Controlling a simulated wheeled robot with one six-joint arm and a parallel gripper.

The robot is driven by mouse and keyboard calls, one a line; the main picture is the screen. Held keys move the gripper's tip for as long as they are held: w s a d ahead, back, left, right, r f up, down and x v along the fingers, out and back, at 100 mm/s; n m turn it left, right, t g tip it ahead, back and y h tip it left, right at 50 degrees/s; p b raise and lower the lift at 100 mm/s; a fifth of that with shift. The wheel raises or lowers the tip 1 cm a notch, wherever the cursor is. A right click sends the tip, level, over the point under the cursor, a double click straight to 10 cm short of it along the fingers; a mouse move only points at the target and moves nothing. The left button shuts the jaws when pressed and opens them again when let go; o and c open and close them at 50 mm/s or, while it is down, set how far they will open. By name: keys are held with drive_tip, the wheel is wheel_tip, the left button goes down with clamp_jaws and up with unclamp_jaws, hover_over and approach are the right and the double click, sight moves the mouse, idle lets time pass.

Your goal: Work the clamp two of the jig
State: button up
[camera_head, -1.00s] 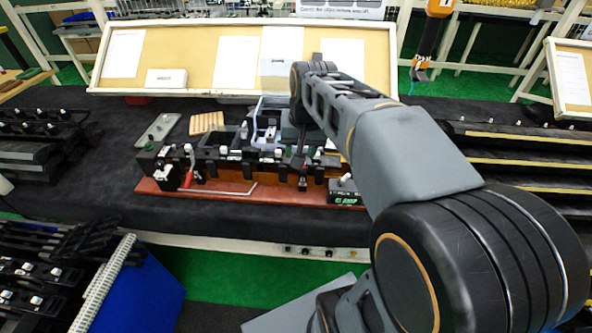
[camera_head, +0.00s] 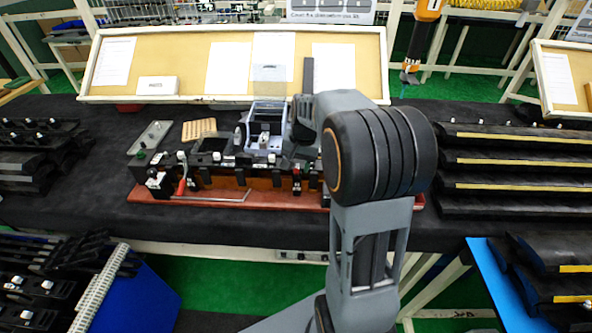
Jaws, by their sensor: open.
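The jig (camera_head: 245,180) is a long dark fixture on a reddish-brown base board (camera_head: 150,196) on the black bench. At its left end are a clamp with a red handle (camera_head: 182,186) and a dark block with a white-topped knob (camera_head: 154,176). I cannot read which one is clamp two. My arm's large joint hides the jig's right end. The arm's dark far end hangs behind the jig's right half, and I cannot make out gripper fingers there.
A blue-grey holder (camera_head: 265,125) stands behind the jig, with a ribbed tan block (camera_head: 199,128) and grey plate (camera_head: 151,137) to its left. A notice board (camera_head: 190,45) rises behind.

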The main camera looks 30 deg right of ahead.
drive_tip(key=shift+w+a+f, duration=0.15)
drive_tip(key=shift+f, duration=1.5)
clamp_jaws()
